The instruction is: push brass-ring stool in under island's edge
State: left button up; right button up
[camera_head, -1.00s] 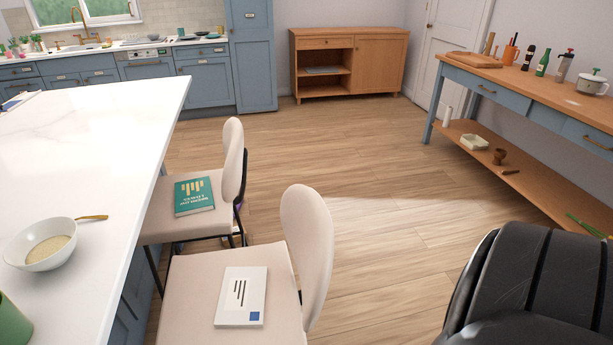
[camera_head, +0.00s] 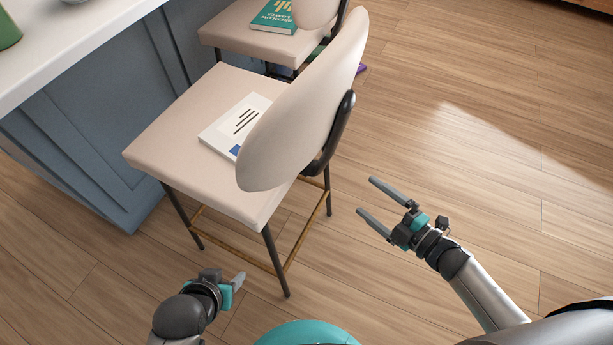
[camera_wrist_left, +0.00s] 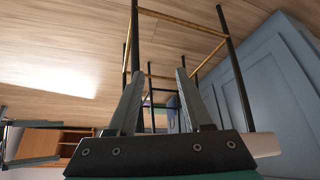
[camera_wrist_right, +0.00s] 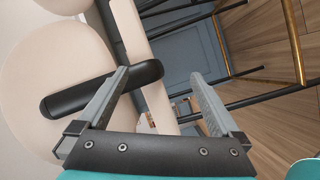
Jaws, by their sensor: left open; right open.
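The near stool (camera_head: 170,120) has a cream seat and back, black legs and a brass foot ring (camera_head: 235,242). It stands upright beside the island (camera_head: 85,150), its back facing away from it. A white book (camera_head: 232,125) lies on the seat. My left gripper (camera_head: 238,282) is open, low in front of the stool's near legs; its wrist view shows the brass ring and legs (camera_wrist_left: 180,20) ahead, upside down. My right gripper (camera_head: 367,196) is open and empty, right of the stool's back. The back and its black bracket (camera_wrist_right: 100,88) fill much of the right wrist view.
A second cream stool (camera_head: 232,36) with a green book (camera_head: 275,15) stands just behind. A purple item (camera_head: 361,69) lies on the floor near it. A green vessel (camera_head: 8,30) is on the white worktop. The wooden floor (camera_head: 480,160) to the right is clear.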

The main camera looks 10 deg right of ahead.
aim_at(295, 177)
jog(key=w+a+n+g+y+b, duration=0.1)
jog(key=w+a+n+y+b, duration=0.1)
jog(key=a, duration=0.3)
jog(key=w+a+r+n+g+y+b, duration=0.1)
jog(key=w+a+n+y+b, duration=0.1)
jog(key=a+n, duration=0.2)
jog(key=w+a+r+n+g+y+b, duration=0.1)
jog(key=w+a+n+y+b, duration=0.1)
jog(key=a, duration=0.5)
jog(key=shift+w+a+r+n, duration=0.25)
jog(key=shift+w+n, duration=0.35)
jog(key=shift+w+a, duration=0.3)
jog(key=shift+a, duration=0.2)
pick_arm(q)
jog(key=w+d+r+t+h, duration=0.1)
jog(key=w+d+r+t, duration=0.1)
jog(key=d+r+t, duration=0.1)
notch_tip(295, 177, up, 3)
jog(key=shift+w+f+t+h, duration=0.2)
jog(key=shift+w+t+h, duration=0.2)
jog(key=shift+t, duration=0.1)
pick_arm(e)
grip_shut()
